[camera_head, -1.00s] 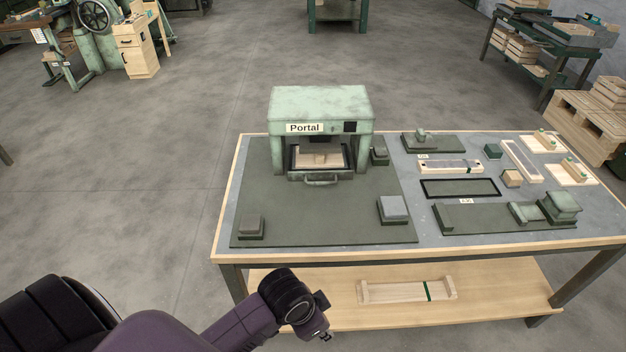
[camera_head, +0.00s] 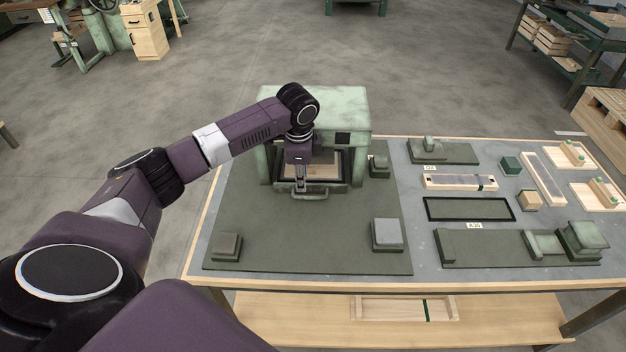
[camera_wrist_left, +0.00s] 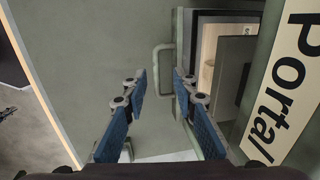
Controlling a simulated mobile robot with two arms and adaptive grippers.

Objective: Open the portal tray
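The green portal machine (camera_head: 350,105) stands at the back of the left work board. Its tray (camera_head: 344,180) sits in the opening under the arch, a dark frame with a pale wooden piece (camera_head: 325,171) in it. The tray's handle (camera_head: 322,195) sticks out at the front. My left gripper (camera_head: 301,188) is over the left part of the handle and hides some of it. In the left wrist view my left gripper (camera_wrist_left: 160,78) is open, and the handle (camera_wrist_left: 157,62) shows between and beyond the blue-padded fingers; I cannot tell if they touch it. My right gripper is not in view.
Grey-green blocks (camera_head: 387,233) and (camera_head: 226,245) stand at the board's front corners. Several fixtures and wooden parts fill the table's right side, with an empty black frame (camera_head: 468,209) among them. The board (camera_head: 310,245) in front of the portal is clear.

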